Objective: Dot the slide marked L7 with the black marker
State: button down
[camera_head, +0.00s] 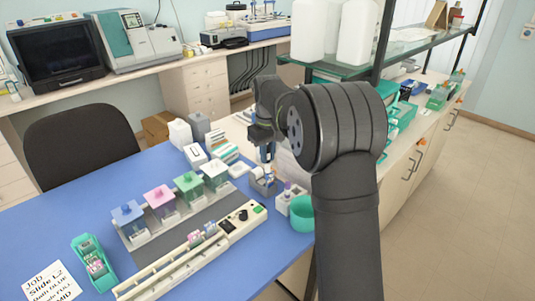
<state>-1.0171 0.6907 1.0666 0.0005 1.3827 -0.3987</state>
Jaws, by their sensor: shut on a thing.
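My gripper (264,134) is at the centre, above the right part of the blue table. It is shut on a slim, upright white-and-blue thing (266,153); I cannot tell whether this is the black marker. Its lower end is over or in a small grey holder (264,185). Pinkish slides (96,266) sit in a green holder (82,246) at the front left. More small slide-like pieces (202,236) lie on the long cream rack (160,275). No L7 mark is legible. My arm hides part of the table's right side.
Four-coloured staining jars, blue (127,214), pink (159,197) and green among them, stand behind the rack. A teal cup (302,213) is near the right edge.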

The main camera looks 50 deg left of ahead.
jog(key=shift+r, duration=3)
jog(key=w+d+f+m, duration=0.1)
jog(key=w+d+f, duration=0.2)
jog(key=d, duration=0.5)
jog(key=w+d+f+m, duration=0.2)
jog(key=w+d+f, duration=0.15)
jog(key=d, duration=0.45)
jog(key=w+d+f+m, duration=0.1)
jog(key=w+d+f, duration=0.25)
jog(key=d, duration=0.55)
jog(key=w+d+f+m, duration=0.2)
jog(key=d+f+m, duration=0.4)
jog(key=d+f, duration=0.4)
jog(key=w+d+f+m, duration=0.3)
jog(key=d+f+m, duration=0.3)
jog(key=d+f, duration=0.5)
jog(key=d, duration=0.8)
jog(key=shift+w, duration=0.25)
